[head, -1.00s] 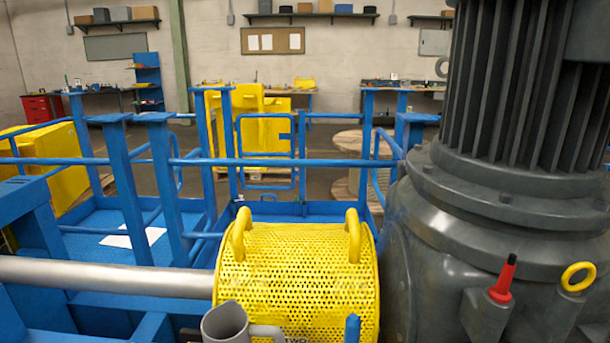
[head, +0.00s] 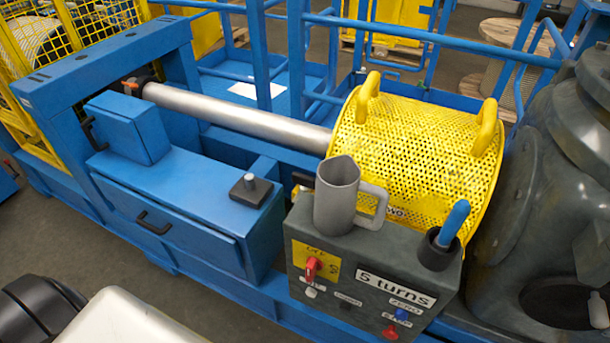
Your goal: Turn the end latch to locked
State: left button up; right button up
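A yellow perforated guard (head: 420,150) with two yellow loop handles covers the right end of a bare metal shaft (head: 240,118). Part of a dark piece (head: 303,179) shows at the guard's lower left end, mostly behind a grey jug. I cannot tell whether it is the end latch, and no latch or its position is clearly readable. My grippers are not in view; pale and black parts at the lower left edge seem to be my own arm.
A grey control box (head: 375,272) with a red switch (head: 313,268) and a "5 turns" label stands before the guard. The grey jug (head: 338,195) and a blue-handled tool in a cup (head: 440,245) stand on it. A blue cabinet (head: 185,205) is left; a grey housing (head: 540,200) is right.

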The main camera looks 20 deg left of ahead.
aim_at(306, 182)
jog(key=j+u, duration=0.25)
jog(key=i+j+u, duration=0.25)
jog(key=j, duration=0.15)
jog(key=j+u, duration=0.3)
jog(key=i+j+u, duration=0.25)
